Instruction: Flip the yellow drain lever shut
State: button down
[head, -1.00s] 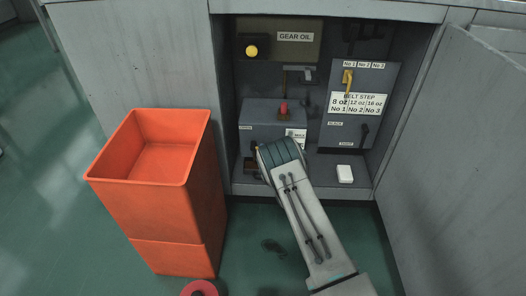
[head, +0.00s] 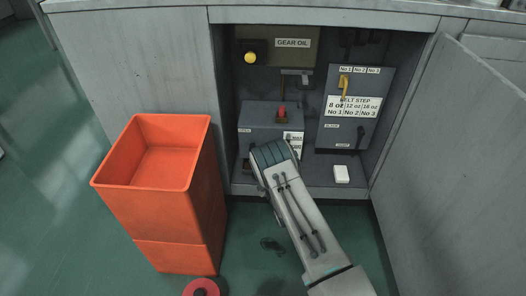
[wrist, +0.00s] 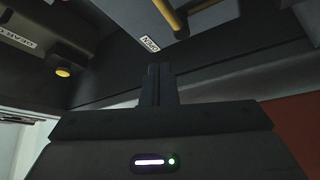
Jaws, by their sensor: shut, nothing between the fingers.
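A yellow bar, which looks like the drain lever (wrist: 166,14), shows at the top of the wrist view beside a small white label reading OPEN (wrist: 150,44). My gripper (wrist: 158,68) is shut and empty, its fingertips a little below the label in that picture. The gap between fingertips and lever is hard to judge; I see no contact. In the head view, my arm hides the gripper and the drain lever at the lower left of the open cabinet.
The cabinet holds a GEAR OIL box with a yellow knob (head: 250,58), a red-knobbed grey box (head: 258,117) and a BELT STEP panel with another yellow lever (head: 344,85). An orange bin (head: 165,215) stands left. The open door (head: 455,150) bounds the right.

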jog(key=shift+s+f, duration=0.3)
jog(key=shift+s, duration=0.3)
jog(key=shift+s+f, duration=0.3)
jog(key=shift+s, duration=0.25)
